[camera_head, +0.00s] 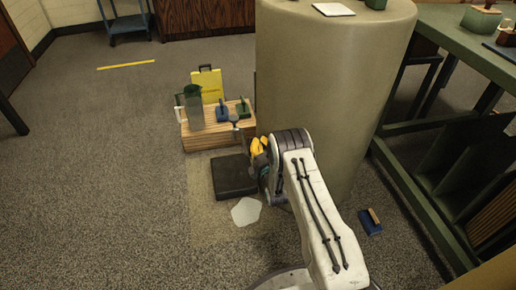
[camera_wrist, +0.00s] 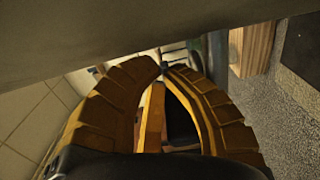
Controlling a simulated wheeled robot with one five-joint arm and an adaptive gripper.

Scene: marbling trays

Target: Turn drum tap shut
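The drum (camera_head: 318,85) is a large beige upright cylinder in the middle of the head view. Its curved wall (camera_wrist: 130,35) fills the top of the wrist view. My gripper (camera_head: 257,146) is low at the drum's left side, close to its wall. In the wrist view, the yellow ribbed fingers of my gripper (camera_wrist: 162,69) come together at the tips, just below the drum wall. I cannot make out the tap in either view; my gripper and arm may hide it. I see nothing clearly held between the tips.
A wooden crate (camera_head: 205,142) with a yellow case (camera_head: 207,84) behind it stands beyond my gripper. A black block (camera_head: 234,177) and a white patch (camera_head: 246,211) are on the floor. A blue brush (camera_head: 369,222) lies near the green table (camera_head: 450,40). The left floor is mostly open.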

